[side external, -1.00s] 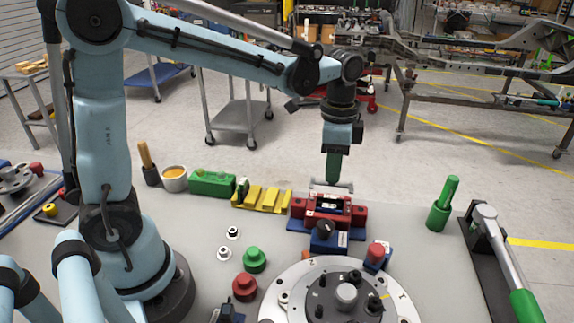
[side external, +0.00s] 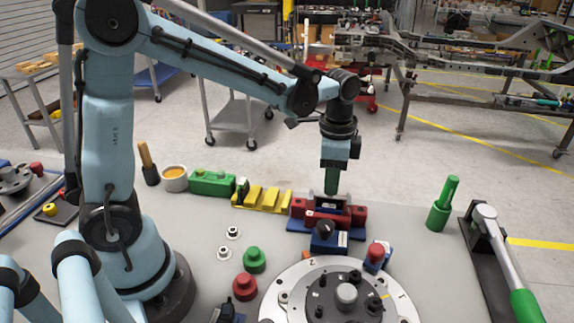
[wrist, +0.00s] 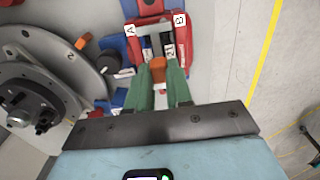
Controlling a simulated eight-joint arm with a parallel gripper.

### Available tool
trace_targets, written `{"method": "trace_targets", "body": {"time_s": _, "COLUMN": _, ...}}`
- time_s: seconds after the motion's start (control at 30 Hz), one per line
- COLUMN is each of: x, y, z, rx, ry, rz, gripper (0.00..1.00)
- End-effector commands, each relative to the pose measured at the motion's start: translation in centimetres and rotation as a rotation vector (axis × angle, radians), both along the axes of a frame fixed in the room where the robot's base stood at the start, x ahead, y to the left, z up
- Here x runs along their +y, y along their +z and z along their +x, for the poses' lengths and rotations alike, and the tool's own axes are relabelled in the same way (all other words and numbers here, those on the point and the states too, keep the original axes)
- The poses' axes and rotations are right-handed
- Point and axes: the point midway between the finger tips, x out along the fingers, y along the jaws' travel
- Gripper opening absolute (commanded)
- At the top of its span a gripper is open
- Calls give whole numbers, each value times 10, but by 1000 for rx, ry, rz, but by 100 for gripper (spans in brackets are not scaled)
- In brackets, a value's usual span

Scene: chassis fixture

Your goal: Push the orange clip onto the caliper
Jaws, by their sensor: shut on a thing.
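The caliper (side external: 353,215) is a red block on a blue base on the bench. In the wrist view the caliper (wrist: 181,19) shows white A and B labels. My gripper (side external: 332,191) points straight down at it. Its green fingers (wrist: 159,77) are shut on the orange clip (wrist: 158,69), whose orange part shows between the tips. Grey bars lie ahead of the orange part, over the caliper's middle; I cannot tell if they belong to the clip. The clip is at the caliper's opening. Whether it is seated is hidden by the fingers.
A blue block with a black knob (side external: 324,229) stands close in front of the caliper. A round hub plate (side external: 290,283) lies nearer. Yellow blocks (side external: 268,200) and a green block (side external: 212,183) stand left.

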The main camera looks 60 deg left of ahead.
Motion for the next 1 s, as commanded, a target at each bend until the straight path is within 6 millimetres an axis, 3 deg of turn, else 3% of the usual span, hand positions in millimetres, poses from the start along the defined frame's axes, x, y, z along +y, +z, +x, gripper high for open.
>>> {"method": "trace_targets", "body": {"time_s": 1.0, "x": 0, "y": -12, "z": 0, "rx": 0, "ry": 0, "rz": 0, "gripper": 0}}
